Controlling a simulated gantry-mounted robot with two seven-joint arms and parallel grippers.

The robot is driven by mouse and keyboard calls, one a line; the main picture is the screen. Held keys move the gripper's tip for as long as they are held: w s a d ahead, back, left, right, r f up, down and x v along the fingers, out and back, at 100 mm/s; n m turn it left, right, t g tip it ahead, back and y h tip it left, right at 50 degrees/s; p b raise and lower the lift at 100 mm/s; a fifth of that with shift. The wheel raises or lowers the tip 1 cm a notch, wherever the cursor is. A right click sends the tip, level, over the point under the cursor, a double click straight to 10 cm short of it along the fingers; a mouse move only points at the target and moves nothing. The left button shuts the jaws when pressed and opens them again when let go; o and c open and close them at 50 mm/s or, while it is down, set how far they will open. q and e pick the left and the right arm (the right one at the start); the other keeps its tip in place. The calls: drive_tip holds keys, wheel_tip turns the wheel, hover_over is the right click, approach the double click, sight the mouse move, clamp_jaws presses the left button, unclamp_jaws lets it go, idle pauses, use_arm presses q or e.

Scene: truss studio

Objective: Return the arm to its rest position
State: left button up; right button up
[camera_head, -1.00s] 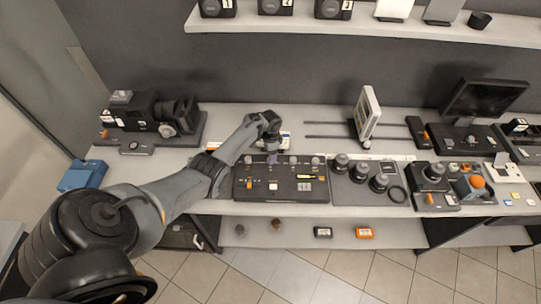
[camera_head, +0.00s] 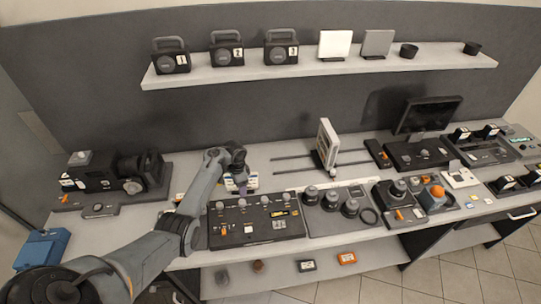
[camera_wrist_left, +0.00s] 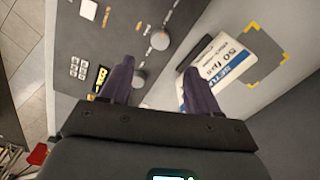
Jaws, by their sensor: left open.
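My left arm comes in from the lower left in the head view. Its left gripper (camera_head: 242,187) hangs over the back edge of the black control panel (camera_head: 262,234), near the panel's row of grey knobs. In the left wrist view the two dark purple fingers (camera_wrist_left: 158,85) are spread apart with nothing between them. A white and blue box labelled "50 fps" (camera_wrist_left: 222,62) lies beyond the right finger, partly hidden by it. A grey knob (camera_wrist_left: 160,40) of the panel shows ahead of the fingers. My right gripper is not in view.
A tilted white screen (camera_head: 327,145) stands on rails behind the panel. A camera-like device (camera_head: 95,180) is at the left, a dark monitor (camera_head: 428,115) at the right. A shelf (camera_head: 320,69) with several devices runs above. A blue box (camera_head: 42,248) sits at the lower left.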

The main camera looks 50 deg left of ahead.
use_arm(q)
drive_tip(key=s+d+r+t+y+p, duration=0.1)
drive_tip(key=s+d+r+p, duration=0.1)
drive_tip(key=s+d, duration=0.65)
drive_tip(key=s+d+r+t+y+p, duration=0.15)
drive_tip(key=s+d, duration=0.25)
drive_tip(key=d, duration=1)
drive_tip(key=s+d+r+h, duration=0.1)
drive_tip(key=s+d+r, duration=0.4)
drive_tip(key=d, duration=0.2)
drive_tip(key=s+d+r+t+h+p, duration=0.1)
drive_tip(key=s+d+r, duration=0.4)
drive_tip(key=d, duration=0.2)
drive_tip(key=shift+n+h, duration=0.3)
drive_tip(key=shift+h, duration=0.05)
